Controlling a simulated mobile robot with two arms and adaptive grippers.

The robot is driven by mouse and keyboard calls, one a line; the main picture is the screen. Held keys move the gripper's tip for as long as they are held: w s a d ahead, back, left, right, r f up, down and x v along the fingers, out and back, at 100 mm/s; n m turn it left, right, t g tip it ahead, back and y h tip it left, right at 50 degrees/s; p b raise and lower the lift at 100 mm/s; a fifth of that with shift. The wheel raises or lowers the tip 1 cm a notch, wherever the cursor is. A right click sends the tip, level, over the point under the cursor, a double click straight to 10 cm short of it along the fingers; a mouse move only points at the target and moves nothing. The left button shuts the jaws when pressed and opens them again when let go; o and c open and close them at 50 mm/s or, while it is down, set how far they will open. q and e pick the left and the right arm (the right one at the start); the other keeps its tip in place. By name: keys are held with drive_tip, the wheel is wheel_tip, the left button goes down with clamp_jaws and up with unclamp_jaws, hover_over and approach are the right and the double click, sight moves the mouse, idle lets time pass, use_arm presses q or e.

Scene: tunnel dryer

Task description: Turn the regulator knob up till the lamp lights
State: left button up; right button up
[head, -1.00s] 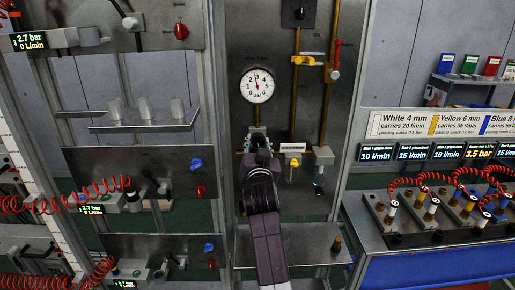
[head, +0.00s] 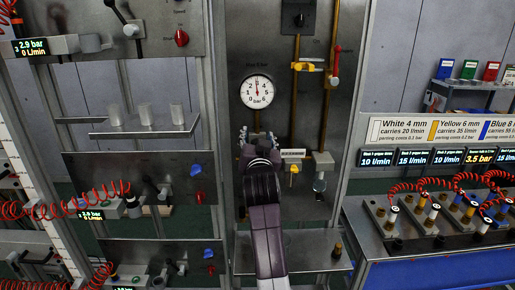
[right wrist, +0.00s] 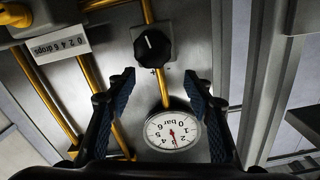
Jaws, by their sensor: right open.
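The black regulator knob (right wrist: 152,46) shows in the right wrist view on the steel panel, with a white mark on its face and plus and minus signs beside it. My right gripper (right wrist: 158,82) is open, its two blue-padded fingers apart. The knob appears beyond the fingertips, with no visible contact. In the head view my right gripper (head: 258,137) is just below the round pressure gauge (head: 257,91) and hides the knob. The gauge needle points nearly straight up; the gauge also shows in the right wrist view (right wrist: 172,130). I cannot make out a lit lamp. My left gripper is not in view.
Yellow pipes (head: 295,90) and a red-handled valve (head: 335,65) are right of the gauge. A yellow tap (head: 294,170) sits close right of my gripper. Left are a shelf with metal cups (head: 146,115) and red coiled hoses (head: 65,207). A fittings bench (head: 400,240) stands right.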

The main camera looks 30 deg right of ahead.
wheel_tip(320, 180, up, 6)
drive_tip(key=shift+f, duration=0.15)
idle(0.6)
